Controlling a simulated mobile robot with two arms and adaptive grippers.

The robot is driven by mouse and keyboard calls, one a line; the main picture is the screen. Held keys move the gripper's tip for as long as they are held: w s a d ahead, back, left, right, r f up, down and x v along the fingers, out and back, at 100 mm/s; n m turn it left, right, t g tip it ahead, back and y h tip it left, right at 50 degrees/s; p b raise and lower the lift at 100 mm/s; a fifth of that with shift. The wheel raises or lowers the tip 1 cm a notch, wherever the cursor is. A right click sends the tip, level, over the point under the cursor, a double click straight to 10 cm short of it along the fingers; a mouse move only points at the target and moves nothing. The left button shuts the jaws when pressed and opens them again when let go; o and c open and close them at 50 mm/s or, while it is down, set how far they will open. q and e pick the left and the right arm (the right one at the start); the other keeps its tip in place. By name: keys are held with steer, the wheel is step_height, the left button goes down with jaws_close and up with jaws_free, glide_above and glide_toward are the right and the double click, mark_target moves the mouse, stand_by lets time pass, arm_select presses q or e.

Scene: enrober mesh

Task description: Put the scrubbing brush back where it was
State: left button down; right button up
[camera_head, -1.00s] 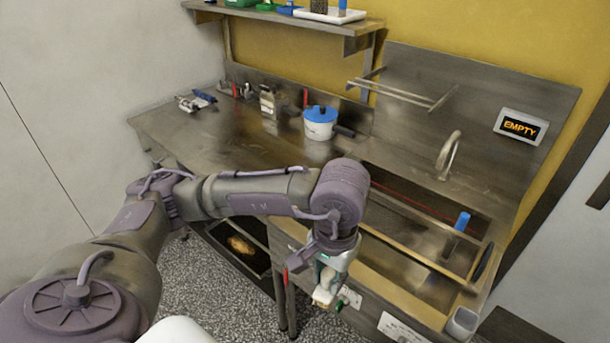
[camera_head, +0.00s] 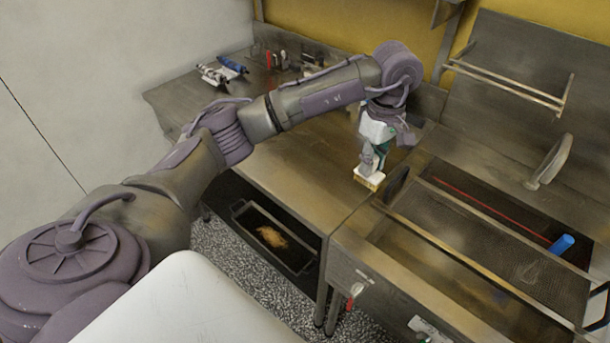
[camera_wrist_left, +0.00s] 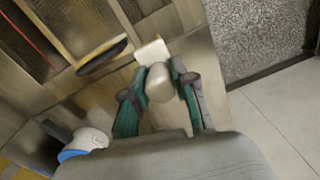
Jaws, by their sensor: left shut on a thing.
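The scrubbing brush (camera_head: 368,181) is white with pale yellowish bristles pointing down. My left gripper (camera_head: 372,158) is shut on it and holds it over the steel counter (camera_head: 300,185), just left of the sink. I cannot tell whether the bristles touch the counter. In the left wrist view the brush's pale rounded handle (camera_wrist_left: 159,84) sits between the green-lined fingers, with its white block head (camera_wrist_left: 152,53) beyond them. My right gripper is not in view.
A black handle (camera_wrist_left: 102,56) lies near the brush. A white pot with a blue lid (camera_wrist_left: 85,145) stands on the counter. A dark tray (camera_head: 292,262) sits below.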

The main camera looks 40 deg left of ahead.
arm_select(q)
steer(key=a+f+p, duration=0.2)
steer(key=a+f, duration=0.1)
steer(key=s+a+f+p, duration=0.1)
steer(key=a+f+p, duration=0.1)
steer(key=a+f, duration=0.1)
steer(key=s+a+f+p, duration=0.1)
steer(key=a+f+p, duration=0.1)
steer(key=a+f, duration=0.2)
steer(key=shift+s+a, duration=0.25)
steer(key=shift+a, duration=0.3)
steer(key=shift+a+f, duration=0.1)
steer(key=shift+f, duration=0.3)
steer(key=shift+f, duration=0.1)
steer(key=c, duration=0.9)
jaws_free()
